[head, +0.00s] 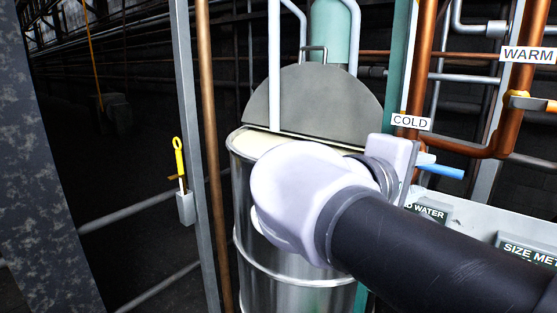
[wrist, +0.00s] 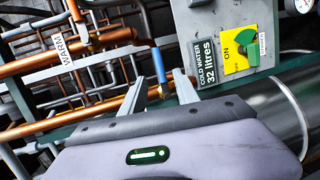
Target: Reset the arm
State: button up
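My gripper (wrist: 160,86) shows in the wrist view with its two grey fingers apart and nothing visible between the tips. A blue lever (wrist: 158,64) appears just beyond the fingers, near the gap; I cannot tell how far away it is. In the head view the blue lever (head: 447,172) shows just right of the gripper end. There my black and white arm reaches in from the lower right, across the front of a metal drum (head: 255,245), and hides most of the gripper and fingers.
The drum's half lid (head: 325,100) stands raised. Copper pipes (head: 515,110) and "COLD" and "WARM" labels are at the right. A "COLD WATER 32 litres" box (wrist: 200,30) carries a yellow ON panel (wrist: 235,50) with a green switch. A yellow-handled tool (head: 179,158) is in a holder at left.

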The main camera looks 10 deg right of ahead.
jog(key=v, duration=0.3)
jog(key=shift+s+a, duration=0.2)
jog(key=shift+a, duration=0.1)
jog(key=s+a+f+m+g+y+b, duration=0.1)
jog(key=s+a+f+y+b, duration=0.15)
jog(key=f, duration=0.75)
jog(key=s+a+f+m+g+y+b, duration=0.1)
jog(key=s+f+m+y+b, duration=0.2)
jog(key=f, duration=0.7)
jog(key=s+a+f+g+y+b, duration=0.1)
jog(key=s+f+y+b, duration=0.25)
jog(key=f, duration=0.65)
jog(key=s+a+f+m+t+y+b, duration=0.1)
jog(key=a+f+m+y+b, duration=0.1)
jog(key=a+f+m+y, duration=0.4)
jog(key=a+f+y, duration=0.1)
jog(key=a, duration=0.3)
jog(key=shift+s+f+b, duration=0.15)
jog(key=shift+f+b, duration=0.1)
jog(key=shift+b, duration=0.15)
jog(key=shift+a, duration=0.1)
